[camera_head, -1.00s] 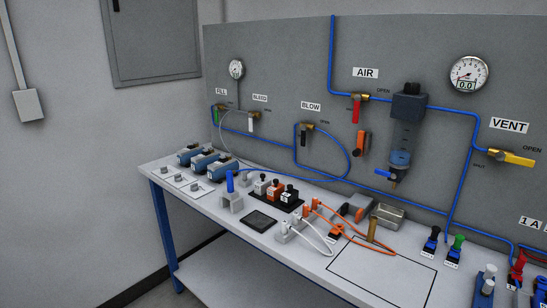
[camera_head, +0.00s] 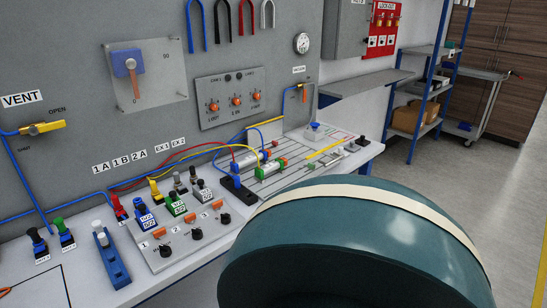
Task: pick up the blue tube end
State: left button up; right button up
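Blue tubing (camera_head: 38,191) drops from the yellow VENT valve (camera_head: 42,128) on the grey panel. More blue tube (camera_head: 73,202) runs along the lower panel toward the coloured plugs at the front of the bench. Another blue tube loops near the blue and white cylinder (camera_head: 249,161) at the bench's right part. I cannot pick out a loose blue tube end in this view. Neither of my grippers is in view.
A large teal part of my own body covers the bottom right. Several plugs (camera_head: 145,215) and a switch block (camera_head: 163,247) crowd the bench. A blue-post shelf (camera_head: 428,90) and trolley (camera_head: 469,128) stand behind; open floor (camera_head: 500,200) is at right.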

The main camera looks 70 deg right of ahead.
aim_at(237, 179)
jog(key=z, duration=0.5)
jog(key=l+z, duration=0.1)
jog(key=z, duration=0.35)
jog(key=l+z, duration=0.1)
jog(key=z, duration=0.85)
